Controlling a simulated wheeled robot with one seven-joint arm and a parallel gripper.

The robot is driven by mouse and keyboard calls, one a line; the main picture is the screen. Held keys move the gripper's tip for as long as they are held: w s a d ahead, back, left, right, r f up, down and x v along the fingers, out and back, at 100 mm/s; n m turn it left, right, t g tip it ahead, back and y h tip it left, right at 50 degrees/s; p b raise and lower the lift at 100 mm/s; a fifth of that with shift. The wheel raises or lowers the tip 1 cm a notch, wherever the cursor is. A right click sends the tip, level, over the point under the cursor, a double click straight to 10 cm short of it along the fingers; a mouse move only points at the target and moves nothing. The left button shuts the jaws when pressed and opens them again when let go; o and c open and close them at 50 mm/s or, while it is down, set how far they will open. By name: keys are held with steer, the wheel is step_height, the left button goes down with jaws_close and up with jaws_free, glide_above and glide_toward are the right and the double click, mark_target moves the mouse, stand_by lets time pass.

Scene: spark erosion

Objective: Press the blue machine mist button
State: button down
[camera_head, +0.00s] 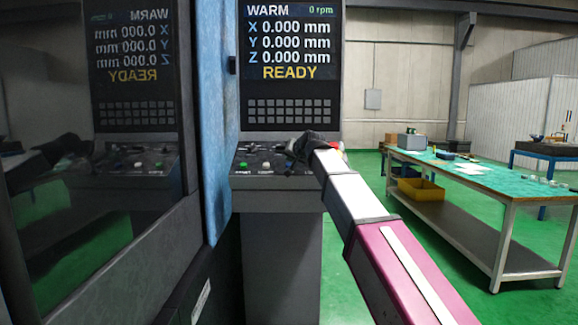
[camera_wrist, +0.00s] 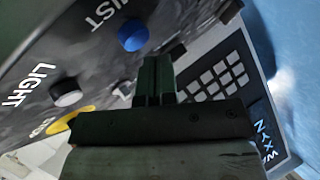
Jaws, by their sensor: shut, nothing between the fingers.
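The blue mist button (camera_wrist: 133,35) is a round cap on the dark panel in the wrist view, next to white lettering of which "IST" can be read. My gripper (camera_wrist: 157,60) is shut and empty, its fingertips close below and right of the button in that view. I cannot tell whether they touch it; a small gap shows in the picture. In the head view my gripper (camera_head: 297,147) is over the right part of the machine's control panel (camera_head: 275,192).
A green button (camera_head: 243,165) is on the panel's left. The screen (camera_head: 290,40) reads READY. A blue machine edge (camera_head: 214,120) stands left. A workbench (camera_head: 480,178) stands right.

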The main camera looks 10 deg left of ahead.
stand_by(0.4)
steer(key=shift+w+f, duration=0.2)
steer(key=shift+f, duration=0.2)
steer(key=shift+w+f, duration=0.1)
steer(key=shift+f, duration=0.15)
stand_by(0.5)
steer(key=shift+r, duration=0.15)
steer(key=shift+s+r, duration=0.3)
steer(key=shift+r, duration=0.2)
step_height(320, 180, up, 6)
steer(key=s, duration=0.2)
steer(key=shift+s+d+f, duration=0.2)
steer(key=shift+d+f, duration=0.05)
steer(key=shift+d, duration=0.05)
stand_by(0.4)
